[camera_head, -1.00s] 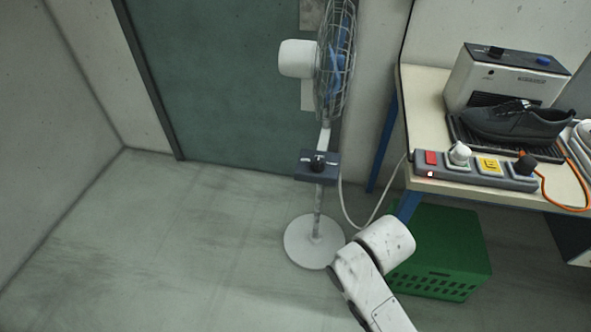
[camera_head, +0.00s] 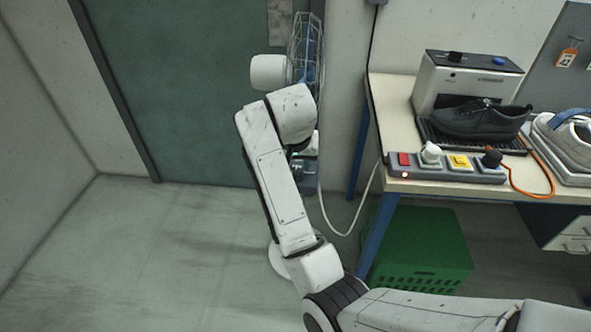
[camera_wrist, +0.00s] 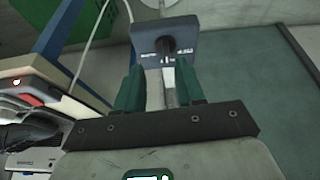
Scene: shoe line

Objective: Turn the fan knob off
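The fan's dark blue control box (camera_wrist: 187,36) is ahead of my gripper in the wrist view, with its dark knob (camera_wrist: 166,46) on the face and small white markings beside it. The knob's setting cannot be read. My gripper (camera_wrist: 162,84) has its two green fingers apart and nothing between them; the knob lies beyond the fingertips, roughly in line with the gap. In the head view the fan (camera_head: 305,52) stands before the green door, and my arm hides most of its pole and the knob. Part of the control box (camera_head: 304,180) shows beside my arm.
A workbench (camera_head: 393,115) on the right holds a power strip (camera_head: 436,171), a machine (camera_head: 466,82) and a dark shoe (camera_head: 478,121). A green crate (camera_head: 425,250) sits under it. A white cable (camera_head: 350,232) hangs between fan and bench. Floor to the left is clear.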

